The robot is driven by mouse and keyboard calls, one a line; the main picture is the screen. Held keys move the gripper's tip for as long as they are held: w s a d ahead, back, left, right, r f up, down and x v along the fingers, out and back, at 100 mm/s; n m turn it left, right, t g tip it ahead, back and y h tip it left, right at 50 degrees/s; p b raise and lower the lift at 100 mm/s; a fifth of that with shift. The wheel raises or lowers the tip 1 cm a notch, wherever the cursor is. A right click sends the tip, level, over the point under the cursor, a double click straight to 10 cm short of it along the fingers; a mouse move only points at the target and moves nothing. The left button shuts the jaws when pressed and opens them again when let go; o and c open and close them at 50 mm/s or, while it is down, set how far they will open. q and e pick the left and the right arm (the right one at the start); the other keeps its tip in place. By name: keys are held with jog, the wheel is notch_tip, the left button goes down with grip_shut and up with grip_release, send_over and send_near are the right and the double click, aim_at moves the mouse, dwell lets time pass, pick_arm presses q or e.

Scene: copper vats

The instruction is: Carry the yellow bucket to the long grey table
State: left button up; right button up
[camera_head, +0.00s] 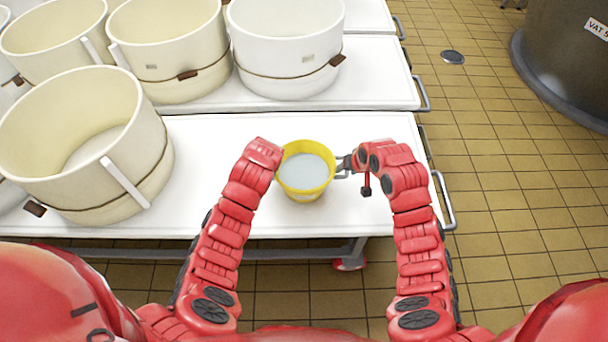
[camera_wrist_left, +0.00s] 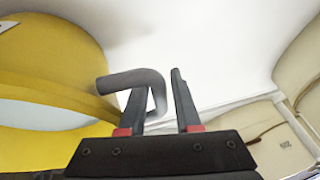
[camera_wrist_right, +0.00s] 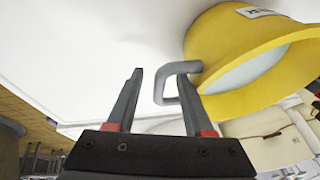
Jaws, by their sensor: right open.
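The yellow bucket (camera_head: 305,193) stands upright on a white table between my two arms, with a pale content or bottom inside. In the left wrist view the bucket (camera_wrist_left: 55,50) is at left, and its grey side handle (camera_wrist_left: 135,80) reaches between the spread fingers of my left gripper (camera_wrist_left: 158,100). My right gripper (camera_head: 343,165) is open at the bucket's right side. In the right wrist view the other grey handle (camera_wrist_right: 162,85) lies between the open fingers (camera_wrist_right: 157,100), beside the bucket (camera_wrist_right: 240,50). My left gripper is hidden in the head view. No clearly grey table shows.
A large cream vat (camera_head: 85,180) stands left on the same white table (camera_head: 370,215). More vats stand on a second white table (camera_head: 385,80) behind. Metal rails (camera_head: 443,200) edge the right ends. Tiled floor (camera_head: 500,190) is open at right, before a dark vat (camera_head: 560,60).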

pick_arm(q)
jog(key=shift+w+f, duration=0.15)
jog(key=shift+f, duration=0.1)
pick_arm(e)
jog(key=shift+w+a+f, duration=0.1)
jog(key=shift+w+f, duration=0.05)
jog(key=shift+f, duration=0.1)
pick_arm(q)
jog(key=c, duration=0.5)
pick_arm(e)
jog(key=c, duration=0.5)
pick_arm(q)
grip_shut()
pick_arm(e)
grip_shut()
pick_arm(q)
jog(key=shift+a+r, duration=0.1)
